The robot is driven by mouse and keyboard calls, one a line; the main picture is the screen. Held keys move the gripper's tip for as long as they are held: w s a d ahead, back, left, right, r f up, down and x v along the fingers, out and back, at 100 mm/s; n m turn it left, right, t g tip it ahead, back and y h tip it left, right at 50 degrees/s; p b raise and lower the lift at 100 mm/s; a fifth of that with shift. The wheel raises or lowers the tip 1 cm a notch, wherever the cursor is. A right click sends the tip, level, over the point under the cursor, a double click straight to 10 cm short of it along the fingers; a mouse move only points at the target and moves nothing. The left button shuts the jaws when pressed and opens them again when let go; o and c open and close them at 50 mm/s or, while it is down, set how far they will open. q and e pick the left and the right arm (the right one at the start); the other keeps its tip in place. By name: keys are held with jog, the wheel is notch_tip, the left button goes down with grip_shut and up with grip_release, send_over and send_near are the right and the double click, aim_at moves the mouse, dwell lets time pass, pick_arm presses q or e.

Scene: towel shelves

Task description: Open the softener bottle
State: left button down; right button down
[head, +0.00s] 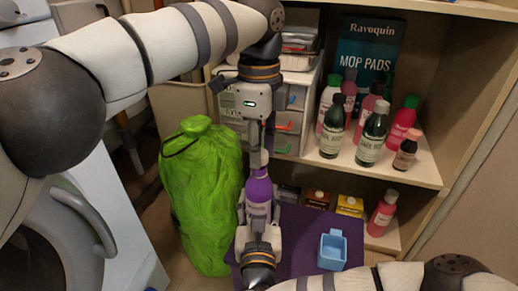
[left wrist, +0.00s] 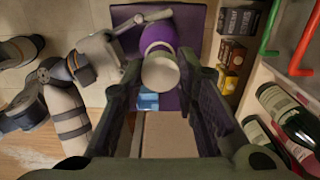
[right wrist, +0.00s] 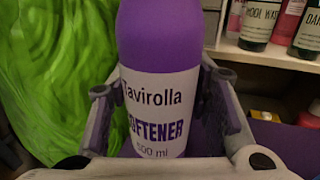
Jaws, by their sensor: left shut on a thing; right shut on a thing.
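The purple softener bottle (head: 259,190) stands upright in the head view. My right gripper (head: 258,217) is shut around the bottle's body from the near side. My left gripper (head: 257,158) points down from above and is shut on the bottle's pale cap (left wrist: 160,74). The cap sits at the bottle's top, between the left fingers. Whether it is loose cannot be told. The bottle's base is hidden in the head view.
A green bag (head: 203,195) is close on the left. Shelves (head: 425,168) with several bottles and small boxes rise behind at right. A washing machine (head: 110,215) is at left.

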pick_arm(q)
jog(key=shift+r, duration=2)
pick_arm(e)
jog(key=c, duration=0.8)
grip_release()
jog(key=shift+o, duration=0.2)
